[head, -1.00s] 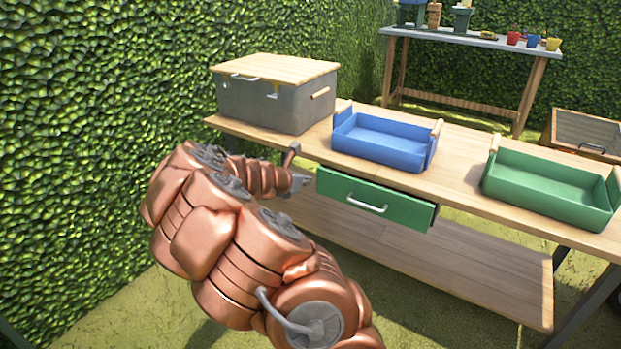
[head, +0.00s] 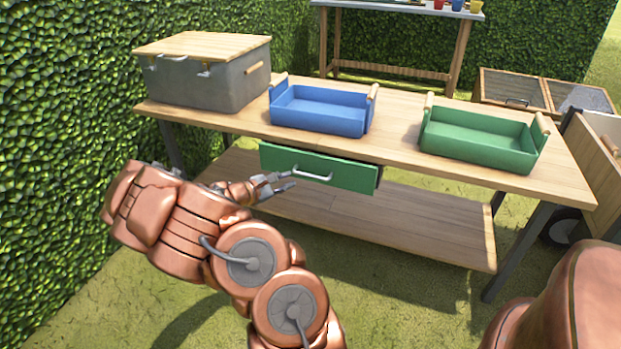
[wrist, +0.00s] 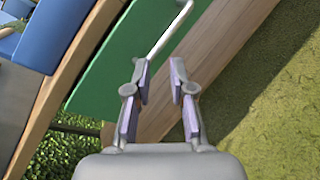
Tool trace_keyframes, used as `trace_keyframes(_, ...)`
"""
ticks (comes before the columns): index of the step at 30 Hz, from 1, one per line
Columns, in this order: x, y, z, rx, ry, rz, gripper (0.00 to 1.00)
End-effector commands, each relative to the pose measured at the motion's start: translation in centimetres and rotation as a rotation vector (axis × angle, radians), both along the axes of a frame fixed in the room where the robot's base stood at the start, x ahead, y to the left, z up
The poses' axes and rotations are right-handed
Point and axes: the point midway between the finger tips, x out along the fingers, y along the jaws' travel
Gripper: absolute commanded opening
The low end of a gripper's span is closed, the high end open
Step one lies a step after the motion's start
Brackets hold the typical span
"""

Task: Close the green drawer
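The green drawer (head: 340,172) is under the wooden bench top, below the blue tray. Its front stands out a little from the bench, with a dark gap at its right end. A pale bar handle (head: 312,173) is on its front. My gripper (head: 288,181) is in front of the drawer's left part, near the handle. In the wrist view my gripper (wrist: 160,82) is open and empty, its two fingers apart. The green drawer front (wrist: 122,60) fills the upper left there, with the handle (wrist: 172,35) beyond the fingertips. I cannot tell whether a finger touches the drawer.
On the bench (head: 400,128) stand a grey box (head: 205,85) with a wooden lid, a blue tray (head: 318,118) and a green tray (head: 475,150). A lower shelf (head: 370,225) lies below the drawer. A hedge (head: 60,150) borders the left. Grass in front is open.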

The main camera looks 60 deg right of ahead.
Motion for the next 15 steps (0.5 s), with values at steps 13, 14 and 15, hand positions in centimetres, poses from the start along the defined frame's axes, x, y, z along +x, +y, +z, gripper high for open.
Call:
trace_keyframes(13, -2.3, -1.4, -2.9, -0.416, -0.461, -0.105, 0.23)
trace_keyframes(14, -2.3, -1.5, -3.2, -0.44, -0.495, -0.101, 0.23)
trace_keyframes(15, -2.2, -1.5, -3.4, -0.472, -0.54, -0.095, 0.23)
